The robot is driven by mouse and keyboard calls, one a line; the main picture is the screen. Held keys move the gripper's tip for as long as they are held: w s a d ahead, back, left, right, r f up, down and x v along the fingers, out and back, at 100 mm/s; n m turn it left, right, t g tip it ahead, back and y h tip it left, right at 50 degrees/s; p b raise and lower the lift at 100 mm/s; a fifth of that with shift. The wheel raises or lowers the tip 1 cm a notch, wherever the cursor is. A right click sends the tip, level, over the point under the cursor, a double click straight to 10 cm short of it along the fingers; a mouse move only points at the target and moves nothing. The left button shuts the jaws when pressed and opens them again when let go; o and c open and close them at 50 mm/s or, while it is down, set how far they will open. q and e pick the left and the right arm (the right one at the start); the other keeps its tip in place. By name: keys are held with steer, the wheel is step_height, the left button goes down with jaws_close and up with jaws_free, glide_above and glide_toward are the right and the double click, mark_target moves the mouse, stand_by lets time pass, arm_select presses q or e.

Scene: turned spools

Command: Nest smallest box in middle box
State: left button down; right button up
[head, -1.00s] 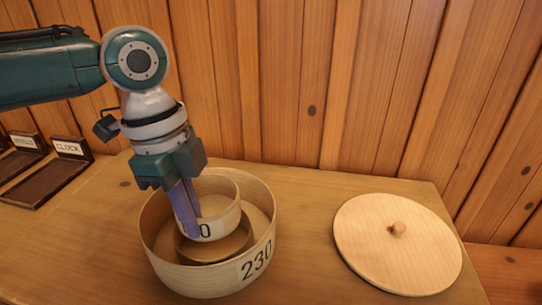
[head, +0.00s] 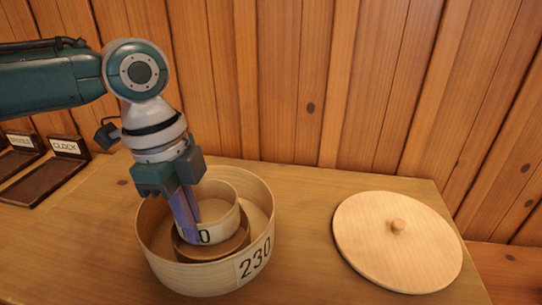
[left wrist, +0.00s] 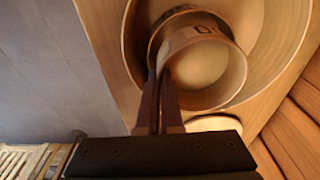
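The smallest box (head: 222,222), pale and round with a partly covered label ending in 0, is over the darker brown middle box (head: 243,242). The middle box stands inside the large pale box (head: 158,253) marked 230. My left gripper (head: 190,238) points down, its fingers closed on the wall of the smallest box. In the left wrist view the fingers (left wrist: 160,100) pinch the wall of the smallest box (left wrist: 236,72), and the middle box's rim (left wrist: 158,38) shows behind it. The smallest box's base is hidden, so I cannot tell whether it touches the middle box. My right gripper is not in view.
A round wooden lid (head: 375,250) with a knob lies on the table (head: 310,215) to the right. Dark trays, one labelled CLOCK (head: 66,148), stand at the left. A plank wall (head: 330,80) rises behind. The table between box and lid is clear.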

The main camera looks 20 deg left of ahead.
arm_select(q)
steer(key=shift+f, duration=0.1)
steer(key=shift+f+b, duration=0.3)
steer(key=shift+f, duration=0.25)
steer(key=shift+f, duration=0.2)
stand_by(0.5)
steer(key=c, duration=0.6)
jaws_free()
steer(key=shift+r+p, duration=0.15)
steer(key=shift+p, duration=0.15)
steer(key=shift+r+p, duration=0.65)
steer(key=shift+p, duration=0.15)
stand_by(0.4)
